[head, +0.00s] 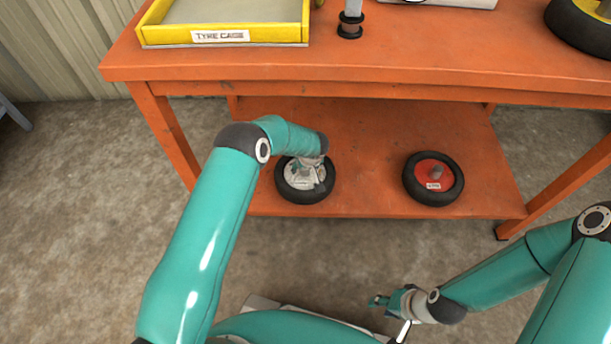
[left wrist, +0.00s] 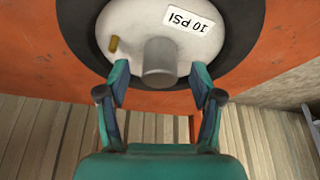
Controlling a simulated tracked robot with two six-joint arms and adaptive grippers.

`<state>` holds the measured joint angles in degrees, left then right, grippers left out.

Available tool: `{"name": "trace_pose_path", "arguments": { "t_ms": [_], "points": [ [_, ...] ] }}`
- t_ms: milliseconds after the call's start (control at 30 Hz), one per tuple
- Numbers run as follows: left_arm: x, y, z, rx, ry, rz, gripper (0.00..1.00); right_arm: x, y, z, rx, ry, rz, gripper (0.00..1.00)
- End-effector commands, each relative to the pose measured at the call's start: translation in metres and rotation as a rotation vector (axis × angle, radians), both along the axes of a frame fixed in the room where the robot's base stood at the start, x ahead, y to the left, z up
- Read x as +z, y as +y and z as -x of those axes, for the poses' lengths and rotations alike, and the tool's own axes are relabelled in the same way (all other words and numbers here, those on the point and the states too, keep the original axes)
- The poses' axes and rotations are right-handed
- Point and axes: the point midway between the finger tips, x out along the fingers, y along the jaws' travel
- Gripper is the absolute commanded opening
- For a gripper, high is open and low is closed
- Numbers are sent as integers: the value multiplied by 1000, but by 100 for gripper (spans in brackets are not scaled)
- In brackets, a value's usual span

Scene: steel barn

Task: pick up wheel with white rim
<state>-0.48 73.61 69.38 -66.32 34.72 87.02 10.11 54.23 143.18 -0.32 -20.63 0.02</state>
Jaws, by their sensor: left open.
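The wheel with the white rim (head: 297,180) lies flat on the lower shelf, left of centre. In the left wrist view its white rim (left wrist: 131,25) shows a "10 PSI" label, a brass valve and a grey hub stub. My left gripper (head: 308,168) is right over the wheel in the head view. In the left wrist view its open fingers (left wrist: 158,80) stand on either side of the stub, apart from it. A wheel with a red rim (head: 433,177) lies to the right on the same shelf. My right gripper (head: 378,301) is low, in front of the table.
The orange table's top (head: 400,57) overhangs the lower shelf (head: 370,150) at the back. On the top are a yellow tray (head: 152,36) labelled "TYRE CAGE", a dark spool-like part (head: 350,26) and a yellow-rimmed wheel (head: 580,28). Shelf between the two lower wheels is bare.

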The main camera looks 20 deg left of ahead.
Motion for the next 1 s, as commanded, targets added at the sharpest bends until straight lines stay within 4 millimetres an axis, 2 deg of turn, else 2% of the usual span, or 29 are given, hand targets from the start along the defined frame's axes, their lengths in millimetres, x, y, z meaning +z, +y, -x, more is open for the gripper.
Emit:
{"name": "trace_pose_path", "arguments": {
  "t_ms": [33, 133, 400, 467, 800, 1000],
  "points": [
    [-10, 1, -2, 1, 1, 1, 66, -6, 0, 0, 0, 0, 0, 40],
    [-18, 3, -5, 2, 0, 1, 66, -8, 0, 0, 0, 0, 0, 40],
    [-19, 4, -7, -1, 0, 0, 66, -8, 0, 0, 0, 0, 0, 40],
    [-19, 4, -7, -1, 0, 0, 57, -8, 0, 0, 0, 0, 0, 40],
    [-19, 3, -7, -1, 0, 0, 1, -8, 0, 0, 0, 0, 0, 40],
    [-19, 3, -7, -2, 0, 0, 0, -8, 0, 0, 0, 0, 0, 40]
  ]
}}
